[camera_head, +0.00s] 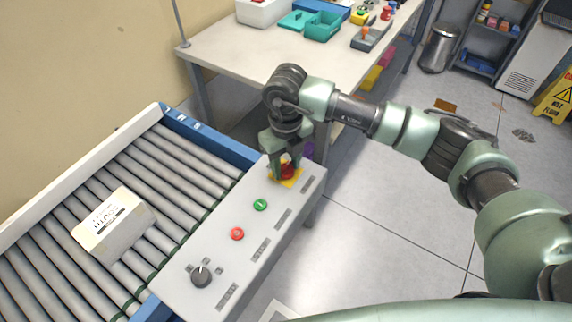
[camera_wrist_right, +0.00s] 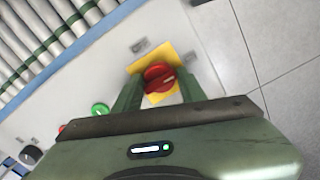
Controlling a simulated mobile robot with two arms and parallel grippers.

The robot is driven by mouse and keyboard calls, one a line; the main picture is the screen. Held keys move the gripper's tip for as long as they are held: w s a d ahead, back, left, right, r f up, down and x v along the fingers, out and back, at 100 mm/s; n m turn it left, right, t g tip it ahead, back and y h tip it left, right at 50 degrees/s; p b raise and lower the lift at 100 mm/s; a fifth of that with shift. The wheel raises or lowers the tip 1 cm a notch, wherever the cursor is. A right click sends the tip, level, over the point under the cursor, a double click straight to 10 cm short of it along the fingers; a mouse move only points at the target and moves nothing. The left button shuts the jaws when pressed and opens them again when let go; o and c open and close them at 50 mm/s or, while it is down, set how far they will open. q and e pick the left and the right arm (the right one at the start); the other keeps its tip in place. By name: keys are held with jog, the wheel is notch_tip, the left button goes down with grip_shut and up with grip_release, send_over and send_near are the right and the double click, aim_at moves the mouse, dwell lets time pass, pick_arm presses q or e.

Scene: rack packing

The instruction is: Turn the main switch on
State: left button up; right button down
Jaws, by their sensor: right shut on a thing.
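The main switch (camera_head: 287,171) is a red rotary knob on a yellow square plate at the far end of the grey control panel (camera_head: 262,232). In the right wrist view the red knob (camera_wrist_right: 159,77) sits between the two green fingers. My right gripper (camera_head: 286,172) reaches down over the switch and is shut on the red knob, partly hiding it in the head view. My left gripper is not in view.
The panel also has a green button (camera_head: 260,204), a red button (camera_head: 237,233) and a black selector knob (camera_head: 201,275). A roller conveyor (camera_head: 180,160) with a white labelled box (camera_head: 113,224) lies left. A table (camera_head: 235,55) with teal bins (camera_head: 322,25) stands behind.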

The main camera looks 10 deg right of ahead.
aim_at(286, 166)
dwell(0.4)
jog(key=c, duration=0.9)
grip_release()
jog(key=shift+r, duration=0.15)
notch_tip(286, 166, up, 8)
jog(key=shift+f+b, duration=0.2)
jog(key=shift+b, duration=0.6)
